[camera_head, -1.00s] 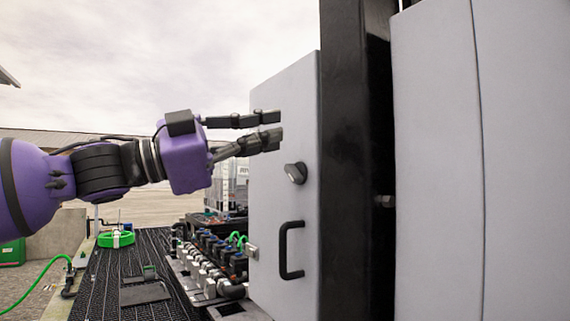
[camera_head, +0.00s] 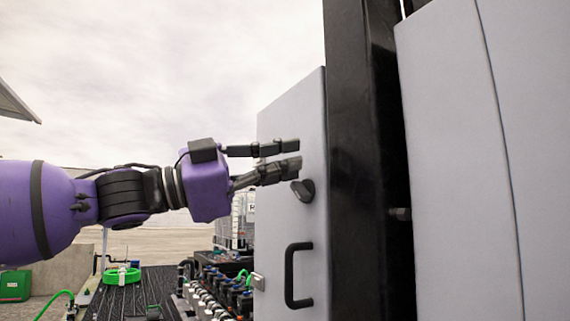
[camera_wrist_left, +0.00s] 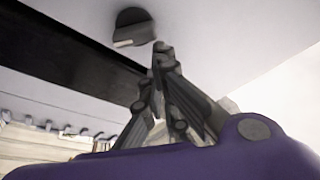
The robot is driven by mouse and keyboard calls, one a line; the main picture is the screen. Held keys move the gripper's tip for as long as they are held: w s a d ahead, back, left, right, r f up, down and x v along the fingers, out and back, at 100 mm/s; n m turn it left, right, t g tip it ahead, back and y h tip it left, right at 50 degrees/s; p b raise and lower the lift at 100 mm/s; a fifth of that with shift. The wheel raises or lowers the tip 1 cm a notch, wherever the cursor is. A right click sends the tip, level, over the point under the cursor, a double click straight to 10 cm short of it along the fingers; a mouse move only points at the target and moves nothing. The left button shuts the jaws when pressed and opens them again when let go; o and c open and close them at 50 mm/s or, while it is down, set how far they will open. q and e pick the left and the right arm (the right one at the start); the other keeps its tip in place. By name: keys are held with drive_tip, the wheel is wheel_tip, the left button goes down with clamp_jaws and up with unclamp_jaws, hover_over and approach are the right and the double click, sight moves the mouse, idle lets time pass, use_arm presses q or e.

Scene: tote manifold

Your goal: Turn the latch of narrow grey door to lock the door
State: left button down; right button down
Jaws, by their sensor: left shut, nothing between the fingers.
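The narrow grey door (camera_head: 285,222) stands upright left of a black post in the head view. Its dark latch knob (camera_head: 303,190) sits above a black pull handle (camera_head: 290,275). The wrist view shows the latch (camera_wrist_left: 132,27) as a round dark knob with a pale mark at its lower edge. My left gripper (camera_head: 297,157) is shut and empty. Its fingertips are just above the latch in the head view. In the wrist view the fingertips (camera_wrist_left: 160,48) are right of and below the knob; I cannot tell whether they touch it. My right gripper is out of view.
A black post (camera_head: 365,170) and a wide grey panel (camera_head: 460,170) stand right of the door. Below my left arm are manifold valves (camera_head: 220,290), a green hose coil (camera_head: 122,276) and dark grating. Open space lies left of the door.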

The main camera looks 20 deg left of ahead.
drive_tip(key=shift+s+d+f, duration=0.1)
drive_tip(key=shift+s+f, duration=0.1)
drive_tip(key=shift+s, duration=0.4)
use_arm(q)
drive_tip(key=shift+w+a+n, duration=0.1)
drive_tip(key=shift+n, duration=0.3)
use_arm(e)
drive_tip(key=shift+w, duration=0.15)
use_arm(q)
drive_tip(key=shift+w+a+n+t, duration=0.1)
drive_tip(key=shift+a+n+t, duration=0.05)
drive_tip(key=shift+n+t, duration=0.5)
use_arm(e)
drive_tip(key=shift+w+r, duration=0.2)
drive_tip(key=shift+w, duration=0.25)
